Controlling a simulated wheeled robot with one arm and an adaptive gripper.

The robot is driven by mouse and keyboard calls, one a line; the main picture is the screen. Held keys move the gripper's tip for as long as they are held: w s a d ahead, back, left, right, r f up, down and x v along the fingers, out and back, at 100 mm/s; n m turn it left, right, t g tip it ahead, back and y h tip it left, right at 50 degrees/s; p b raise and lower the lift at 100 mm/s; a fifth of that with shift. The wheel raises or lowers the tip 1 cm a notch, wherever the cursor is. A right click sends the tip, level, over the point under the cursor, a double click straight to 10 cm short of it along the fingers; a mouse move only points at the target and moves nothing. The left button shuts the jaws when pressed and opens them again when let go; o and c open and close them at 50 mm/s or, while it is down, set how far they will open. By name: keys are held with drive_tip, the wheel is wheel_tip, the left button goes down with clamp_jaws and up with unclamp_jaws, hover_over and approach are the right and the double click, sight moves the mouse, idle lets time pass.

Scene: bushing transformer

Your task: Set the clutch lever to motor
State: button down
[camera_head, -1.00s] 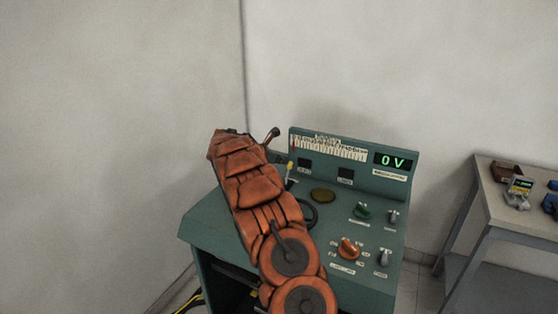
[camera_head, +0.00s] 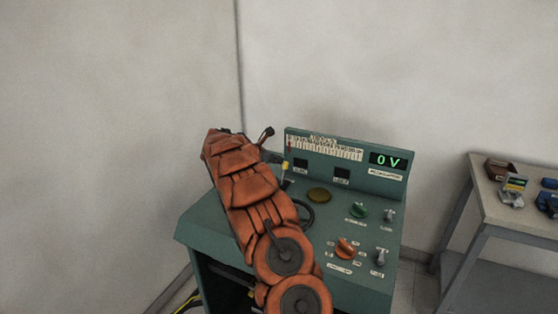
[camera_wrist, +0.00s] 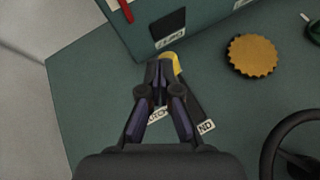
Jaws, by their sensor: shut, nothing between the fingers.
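The clutch lever, a dark shaft with a yellow tip (camera_head: 285,165), rises from the green console's left side. In the wrist view its yellow tip (camera_wrist: 174,64) curves around the far end of my gripper (camera_wrist: 160,68). My gripper is shut with nothing between its fingers. Its tips are right beside the yellow tip; I cannot tell whether they touch. Two white labels by the lever are partly covered by the fingers; one ends in "ND" (camera_wrist: 206,126). In the head view my orange arm hides most of my gripper and the lever's left surroundings.
The console (camera_head: 205,222) carries a dark handwheel (camera_wrist: 278,140), a yellow-brown round knob (camera_wrist: 252,55), an orange knob (camera_head: 346,248), a green knob (camera_head: 359,211) and a display (camera_head: 388,160) reading 0 V. A side table (camera_head: 520,218) with small devices stands at right.

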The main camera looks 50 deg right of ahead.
drive_tip(key=w+a+r+b, duration=0.2)
drive_tip(key=a+r, duration=0.4)
drive_tip(key=r, duration=0.4)
drive_tip(key=shift+w+r, duration=0.2)
drive_tip(key=shift+w, duration=0.4)
drive_tip(key=shift+a, duration=0.1)
drive_tip(key=s+a+m+y, duration=0.35)
drive_tip(key=s+a, duration=0.55)
drive_tip(key=a, duration=0.3)
drive_tip(key=s+a+m+y, duration=0.2)
drive_tip(key=s+a+m, duration=0.3)
drive_tip(key=s+a, duration=0.6)
drive_tip(key=s+a+f+m+y, duration=0.3)
drive_tip(key=s+a+f, duration=0.1)
drive_tip(key=s+a, duration=0.8)
drive_tip(key=s+a+f+m+y, duration=0.3)
drive_tip(key=s+a+f, duration=0.2)
drive_tip(key=s+a, duration=0.7)
drive_tip(key=shift+s+a+m+g, duration=0.25)
drive_tip(key=shift+a+m+g, duration=0.1)
drive_tip(key=shift+a, duration=0.2)
